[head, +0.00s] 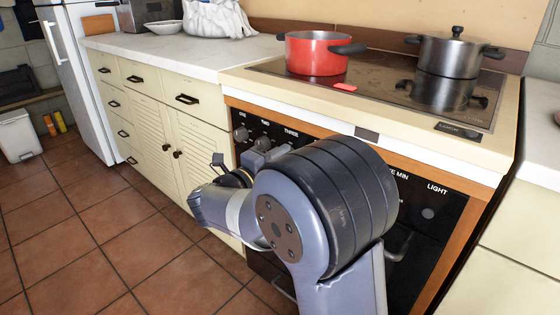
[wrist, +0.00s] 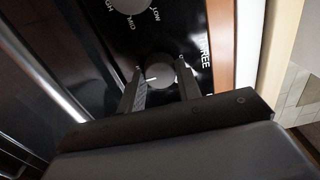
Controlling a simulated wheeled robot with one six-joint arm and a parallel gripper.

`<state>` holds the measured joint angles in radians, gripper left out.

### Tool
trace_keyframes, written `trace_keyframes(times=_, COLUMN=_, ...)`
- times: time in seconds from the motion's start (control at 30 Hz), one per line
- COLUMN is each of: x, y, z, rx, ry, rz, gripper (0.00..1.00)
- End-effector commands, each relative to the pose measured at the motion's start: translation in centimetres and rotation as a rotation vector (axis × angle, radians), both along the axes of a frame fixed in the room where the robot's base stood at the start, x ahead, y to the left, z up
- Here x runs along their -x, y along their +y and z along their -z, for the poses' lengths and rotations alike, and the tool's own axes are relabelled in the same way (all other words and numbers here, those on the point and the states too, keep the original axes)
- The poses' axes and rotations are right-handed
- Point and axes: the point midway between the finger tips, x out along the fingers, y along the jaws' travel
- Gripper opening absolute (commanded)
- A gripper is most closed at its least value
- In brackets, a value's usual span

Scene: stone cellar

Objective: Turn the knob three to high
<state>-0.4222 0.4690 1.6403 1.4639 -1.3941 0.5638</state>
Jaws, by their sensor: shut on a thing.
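Knob three (wrist: 160,72) is a round grey knob on the black control panel, beside the printed word THREE in the wrist view. A short white mark shows on its left side there. My gripper (wrist: 161,80) has one finger on each side of the knob and is shut on it. In the head view the label THREE shows on the oven front (head: 290,132), but my arm hides the knob below it.
A neighbouring knob (wrist: 130,4) with LOW, MID and HIGH lettering sits close by. Knob one (head: 240,134) and knob two (head: 262,143) are left of my arm. A red pot (head: 315,56) and a dark pot (head: 447,56) stand on the hob.

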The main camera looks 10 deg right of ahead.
Motion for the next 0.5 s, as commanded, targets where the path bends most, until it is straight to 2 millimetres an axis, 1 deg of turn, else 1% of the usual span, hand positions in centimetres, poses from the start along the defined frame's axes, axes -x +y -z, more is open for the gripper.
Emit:
trace_keyframes(times=0.13, x=0.03, y=-0.03, z=0.1, rx=-0.002, ry=0.001, rz=0.001, gripper=0.1)
trace_keyframes(times=0.17, x=0.03, y=-0.03, z=0.09, rx=-0.002, ry=0.001, rz=0.001, gripper=0.35)
trace_keyframes(times=0.4, x=0.01, y=-0.02, z=0.05, rx=0.0, ry=0.001, rz=0.001, gripper=0.55)
trace_keyframes(times=0.5, x=0.01, y=-0.02, z=0.04, rx=0.0, ry=0.001, rz=0.001, gripper=0.55)
